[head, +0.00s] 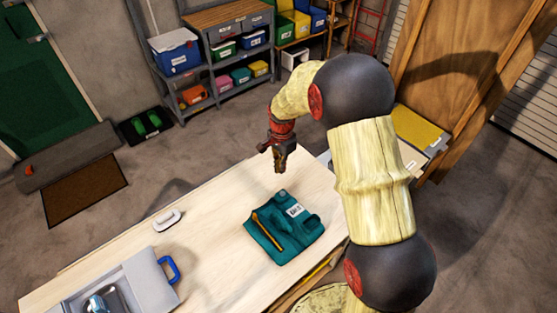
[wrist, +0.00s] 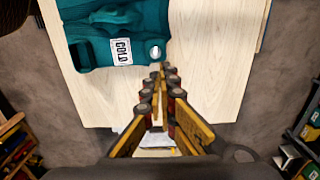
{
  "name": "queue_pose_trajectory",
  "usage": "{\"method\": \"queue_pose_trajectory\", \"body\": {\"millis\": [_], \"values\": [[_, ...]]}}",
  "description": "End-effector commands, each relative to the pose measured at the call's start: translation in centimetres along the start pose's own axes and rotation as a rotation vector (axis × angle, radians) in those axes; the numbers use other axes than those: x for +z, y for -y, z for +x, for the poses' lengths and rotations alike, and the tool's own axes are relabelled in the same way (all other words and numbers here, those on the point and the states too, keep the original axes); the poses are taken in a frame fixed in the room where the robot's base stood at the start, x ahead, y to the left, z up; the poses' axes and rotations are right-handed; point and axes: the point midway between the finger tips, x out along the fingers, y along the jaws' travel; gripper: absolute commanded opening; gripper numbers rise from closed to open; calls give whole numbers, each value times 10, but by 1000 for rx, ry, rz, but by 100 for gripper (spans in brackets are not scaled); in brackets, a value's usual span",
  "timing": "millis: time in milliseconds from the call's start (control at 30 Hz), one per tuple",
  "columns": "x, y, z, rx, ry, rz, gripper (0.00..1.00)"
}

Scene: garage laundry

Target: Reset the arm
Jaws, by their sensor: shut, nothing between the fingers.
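My gripper (head: 278,160) hangs in the air above the far end of the pale wooden bench (head: 215,189), at the end of my raised arm. In the wrist view its fingers (wrist: 161,72) come together at the tips with nothing between them. A teal container (head: 284,228) with a white label lies on the bench, nearer the camera than my gripper and apart from it. The container also shows at the top of the wrist view (wrist: 100,28), where its label reads "COLD".
A light grey sink unit (head: 137,279) with a blue handle (head: 169,269) is at the bench's near left. A small white handled item (head: 167,219) lies beside it. Shelves (head: 213,55) with coloured bins stand behind. A wooden panel (head: 455,75) rises at right.

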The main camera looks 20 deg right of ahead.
Motion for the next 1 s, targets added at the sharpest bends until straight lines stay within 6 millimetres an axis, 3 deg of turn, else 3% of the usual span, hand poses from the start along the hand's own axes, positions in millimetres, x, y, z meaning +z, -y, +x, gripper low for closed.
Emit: {"method": "queue_pose_trajectory", "body": {"millis": [267, 433, 567, 633, 1000], "values": [[0, 0, 0, 0, 0, -18, 0], [2, -4, 1, 13, 7, -156, 0], [14, -31, 12, 64, 42, -319, 0], [21, -47, 8, 80, 57, -407, 0], [54, -118, -56, 47, 50, -816, 0]]}}
